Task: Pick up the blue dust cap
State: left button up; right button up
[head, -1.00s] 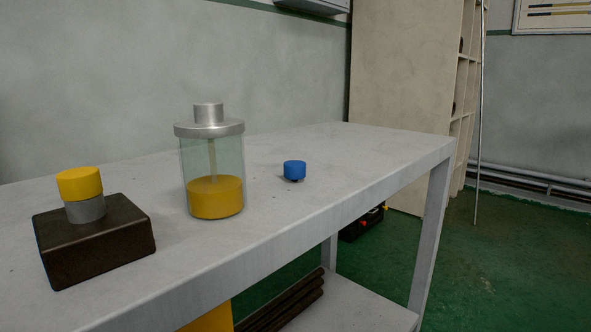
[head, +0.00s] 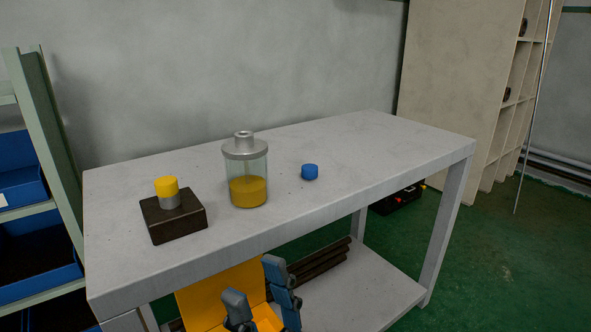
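The blue dust cap (head: 310,172) is a small blue cylinder. It sits on the grey table top (head: 400,150), right of the glass jar, with clear surface around it. My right gripper (head: 255,284) shows at the bottom of the head view, in front of the table and lower in the picture than the cap. Its two fingers stand apart with nothing visible between them, and it is well away from the cap. My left gripper is not in view.
A glass jar (head: 248,190) with yellow contents and a dark block (head: 175,222) carrying a yellow-capped cylinder (head: 167,187) stand left of the cap. Dark bars (head: 318,262) and a yellow object (head: 198,302) are below the table top. Blue bins (head: 40,245) stand at left.

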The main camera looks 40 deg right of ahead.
aim_at(309, 171)
jog(key=l+u, duration=0.4)
jog(key=k+l+u, duration=0.1)
jog(key=l+u, duration=0.3)
jog(key=k+l, duration=0.1)
jog(key=l, duration=0.25)
jog(key=k+l+u, duration=0.1)
jog(key=l, duration=0.3)
jog(key=k+l, duration=0.1)
jog(key=l, duration=0.25)
jog(key=k+l+u, duration=0.1)
jog(key=l, duration=0.25)
jog(key=k+l, duration=0.15)
jog(key=l, duration=0.2)
jog(key=l+u, duration=0.05)
